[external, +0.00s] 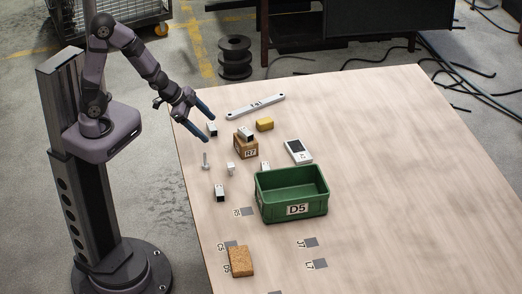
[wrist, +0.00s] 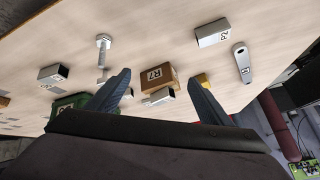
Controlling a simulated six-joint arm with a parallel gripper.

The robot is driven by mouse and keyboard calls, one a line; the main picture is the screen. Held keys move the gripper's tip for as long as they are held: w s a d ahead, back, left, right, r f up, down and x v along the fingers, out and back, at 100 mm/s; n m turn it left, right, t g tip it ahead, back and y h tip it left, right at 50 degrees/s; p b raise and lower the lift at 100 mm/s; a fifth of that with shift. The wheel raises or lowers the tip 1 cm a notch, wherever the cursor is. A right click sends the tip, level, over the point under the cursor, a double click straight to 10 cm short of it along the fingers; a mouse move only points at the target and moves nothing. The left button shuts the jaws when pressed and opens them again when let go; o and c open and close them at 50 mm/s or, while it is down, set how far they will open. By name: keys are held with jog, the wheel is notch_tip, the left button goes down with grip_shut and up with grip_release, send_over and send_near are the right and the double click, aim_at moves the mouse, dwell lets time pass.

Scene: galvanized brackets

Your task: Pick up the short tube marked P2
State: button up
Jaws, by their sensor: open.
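A short grey square tube (wrist: 213,32) lies on the table in the upper right of the wrist view. Its label ends look like P2, but it is small and turned, so I cannot be sure. In the external view a tube (external: 212,130) shows between my fingertips in the picture. My gripper (external: 210,128) is open and empty above the table's left edge. In the wrist view my gripper (wrist: 160,78) has its blue fingers spread, with the tube beyond them to the upper right.
A block marked R7 (wrist: 166,73) carries another tube (external: 246,133). A second tube (external: 220,193) stands nearer the front, and a bolt (external: 205,160) stands between.

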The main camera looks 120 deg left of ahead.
aim_at(210, 126)
jog(key=s+a+f+b, duration=0.1)
jog(key=a, duration=0.1)
jog(key=s+a+f+t+b, duration=0.1)
jog(key=s+a+f+b, duration=0.1)
jog(key=s+a+f+n+t+y+b, duration=0.1)
jog(key=a+f, duration=0.1)
jog(key=a, duration=0.1)
jog(key=shift+s+f+b, duration=0.1)
jog(key=shift+s+b, duration=0.15)
jog(key=shift+b, duration=0.15)
jog(key=s+t+b, duration=0.1)
jog(key=s+a+f+t+b, duration=0.1)
jog(key=s, duration=0.1)
jog(key=s+t+b, duration=0.1)
jog(key=s+b, duration=0.1)
jog(key=shift+a+f+n+y, duration=0.15)
jog(key=shift+f+n+y, duration=0.15)
jog(key=shift+f+n, duration=0.1)
jog(key=shift+s+d+r+t+b, duration=0.2)
jog(key=shift+s+t+b, duration=0.25)
jog(key=shift+s+t, duration=0.3)
jog(key=shift+d+b+x, duration=0.2)
jog(key=shift+b+x, duration=0.55)
jog(key=shift+x, duration=3.05)
jog(key=shift+f, duration=0.1)
jog(key=c, duration=1.2)
